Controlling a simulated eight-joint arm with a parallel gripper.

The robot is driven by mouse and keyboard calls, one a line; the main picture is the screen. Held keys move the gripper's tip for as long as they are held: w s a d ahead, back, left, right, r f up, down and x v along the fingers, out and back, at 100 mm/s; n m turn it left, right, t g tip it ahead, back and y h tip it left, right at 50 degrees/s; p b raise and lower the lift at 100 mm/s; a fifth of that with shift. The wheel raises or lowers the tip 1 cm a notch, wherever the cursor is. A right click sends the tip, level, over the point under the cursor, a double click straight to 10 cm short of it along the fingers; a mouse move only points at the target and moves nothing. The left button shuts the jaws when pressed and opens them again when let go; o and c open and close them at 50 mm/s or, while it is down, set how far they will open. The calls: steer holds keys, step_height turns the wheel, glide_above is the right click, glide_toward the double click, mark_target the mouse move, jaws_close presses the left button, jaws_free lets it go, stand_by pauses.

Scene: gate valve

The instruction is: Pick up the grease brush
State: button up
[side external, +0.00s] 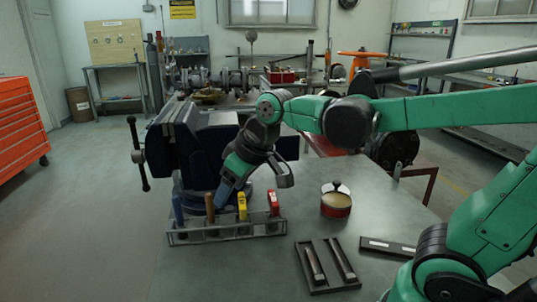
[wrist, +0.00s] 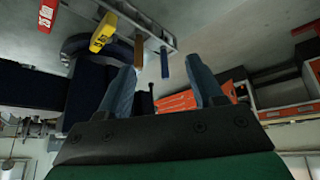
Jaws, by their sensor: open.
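A grey rack (side external: 240,230) on the table holds upright tools: a blue handle (side external: 178,208), a brown handle (side external: 210,208), a yellow one (side external: 242,206) and a red one (side external: 273,203). I cannot tell which of them is the grease brush; their lower ends are hard to see. My gripper (side external: 223,196) is just behind the rack, near the brown and yellow handles. In the wrist view, my open gripper (wrist: 160,66) has two blue-grey fingers apart. The brown handle (wrist: 139,50) and blue handle (wrist: 164,62) appear ahead, near the gap. No grip on either shows.
A dark vise (side external: 185,150) stands behind the rack, close to my gripper. A red pot (side external: 336,203) sits to the right. A dark tray (side external: 326,268) with two slots and a flat dark piece (side external: 388,246) lie at the front right. Bare table lies between the rack and the pot.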

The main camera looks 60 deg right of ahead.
mark_target(177, 197)
steer(key=w+f+n+g, duration=0.1)
steer(key=w, duration=0.3)
steer(key=w+f+n+g, duration=0.1)
steer(key=w+f+n, duration=0.1)
steer(key=w, duration=0.3)
steer(key=w+f+n+g+y, duration=0.1)
steer(key=w, duration=0.4)
steer(key=shift+w+a+f+n, duration=0.2)
steer(key=shift+a+f+n, duration=0.1)
steer(key=shift+a, duration=0.1)
steer(key=shift+w+f, duration=0.35)
steer(key=shift+f, duration=0.2)
steer(key=shift+x, duration=2.65)
steer(key=shift+s+a, duration=0.1)
steer(key=shift+a, duration=0.05)
jaws_close()
